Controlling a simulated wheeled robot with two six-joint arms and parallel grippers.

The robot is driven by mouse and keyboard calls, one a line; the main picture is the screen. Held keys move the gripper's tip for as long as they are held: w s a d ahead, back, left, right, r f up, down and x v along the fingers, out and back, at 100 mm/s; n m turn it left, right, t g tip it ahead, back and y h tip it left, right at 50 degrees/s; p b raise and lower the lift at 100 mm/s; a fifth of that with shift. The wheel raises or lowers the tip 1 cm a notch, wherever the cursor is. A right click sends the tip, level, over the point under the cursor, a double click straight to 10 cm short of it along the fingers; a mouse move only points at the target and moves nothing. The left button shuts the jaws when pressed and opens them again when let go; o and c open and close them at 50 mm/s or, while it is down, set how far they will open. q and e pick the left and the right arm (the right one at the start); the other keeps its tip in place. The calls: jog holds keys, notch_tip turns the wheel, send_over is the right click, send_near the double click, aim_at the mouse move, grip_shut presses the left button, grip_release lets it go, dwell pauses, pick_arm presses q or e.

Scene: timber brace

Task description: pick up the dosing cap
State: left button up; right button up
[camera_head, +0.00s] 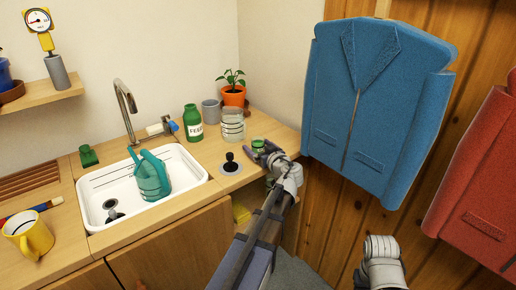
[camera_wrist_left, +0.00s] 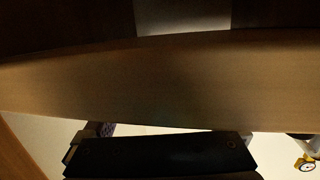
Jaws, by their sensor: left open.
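A small green cap-like piece (camera_head: 258,143), which looks like the dosing cap, stands near the right end of the wooden counter in the head view. My left gripper (camera_head: 266,152) is open, close beside it on the near right side. I cannot tell whether they touch. Its fingers are small and partly hidden. The left wrist view shows no clear cap, only a wooden surface (camera_wrist_left: 150,80) very close up. Only a grey part of my right arm shows at the bottom of the head view; its gripper is out of frame.
A green feed bottle (camera_head: 193,123), grey cup (camera_head: 211,112), glass jar (camera_head: 233,125) and potted plant (camera_head: 233,92) stand behind. A black-knobbed disc (camera_head: 231,165) lies left of my gripper. The sink (camera_head: 180,166) holds a teal watering can (camera_head: 151,177). A blue jacket (camera_head: 375,100) hangs right.

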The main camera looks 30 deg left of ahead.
pick_arm(q)
jog(key=c, duration=1.4)
jog(key=shift+r, duration=0.15)
notch_tip(320, 180, up, 18)
jog(key=p, duration=1.8)
